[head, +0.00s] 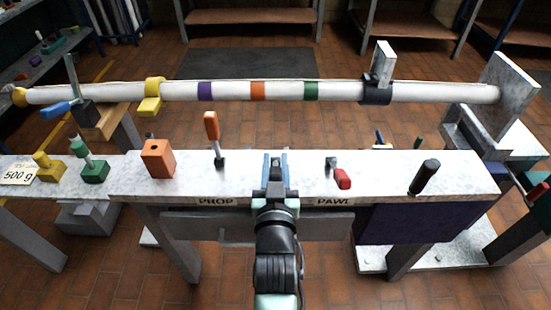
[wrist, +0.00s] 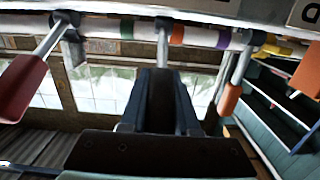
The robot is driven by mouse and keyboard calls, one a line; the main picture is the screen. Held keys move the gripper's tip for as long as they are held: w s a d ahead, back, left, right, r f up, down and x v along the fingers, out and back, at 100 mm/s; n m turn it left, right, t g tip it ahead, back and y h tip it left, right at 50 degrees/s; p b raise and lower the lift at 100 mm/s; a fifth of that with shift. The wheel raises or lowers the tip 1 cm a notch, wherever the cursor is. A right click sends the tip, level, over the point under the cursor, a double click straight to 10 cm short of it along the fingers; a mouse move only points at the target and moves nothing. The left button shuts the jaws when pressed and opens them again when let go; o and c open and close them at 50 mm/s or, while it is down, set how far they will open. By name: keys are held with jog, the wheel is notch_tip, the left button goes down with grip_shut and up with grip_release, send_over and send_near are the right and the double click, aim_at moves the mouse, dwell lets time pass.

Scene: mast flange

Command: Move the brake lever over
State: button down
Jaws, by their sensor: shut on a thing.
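A lever with a grey shaft (wrist: 163,45) and dark handle (wrist: 160,97) stands in the middle of the wrist view, between the orange-handled and red-handled levers. It has no readable label, so I cannot confirm its name; I take it to be the brake lever. My gripper (head: 275,158) is shut on this handle, with a blue finger on each side. In the head view my gripper and wrist hide nearly all of the lever. My gripper also shows in the wrist view (wrist: 160,110).
The orange lever (head: 212,126), above PROP, stands upright left of my gripper. The red lever (head: 342,178), above PAWL, leans low to the right. A black-handled lever (head: 425,176) and an orange block (head: 158,159) share the bench (head: 385,175). The white mast (head: 440,92) lies behind.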

aim_at(275, 162)
jog(key=w+r+g+p, duration=0.1)
jog(key=r+g+p, duration=0.1)
jog(key=p, duration=0.4)
jog(key=shift+w+r+p, duration=0.15)
jog(key=shift+p, duration=0.2)
jog(key=w+g+p, duration=0.1)
jog(key=g+p, duration=0.1)
jog(key=p, duration=0.1)
jog(key=w+r+g+p, duration=0.1)
jog(key=p, duration=0.3)
jog(key=shift+w+g, duration=0.25)
jog(key=shift+g, duration=0.15)
jog(key=w+g+p, duration=0.1)
jog(key=g+p, duration=0.1)
jog(key=shift+w+f+p, duration=0.1)
jog(key=shift+w+p, duration=0.2)
jog(key=shift+w, duration=0.05)
jog(key=shift+w+f+g+p, duration=0.15)
jog(key=shift+w+g+p, duration=0.25)
jog(key=shift+g, duration=0.45)
jog(key=shift+w+f+g+p, duration=0.2)
jog(key=shift+w+g, duration=0.4)
jog(key=shift+g, duration=0.25)
jog(key=c, duration=0.6)
grip_release()
jog(key=shift+w, duration=0.1)
jog(key=shift+c, duration=0.2)
jog(key=shift+r, duration=0.1)
jog(key=p+v, duration=0.3)
jog(key=v, duration=1)
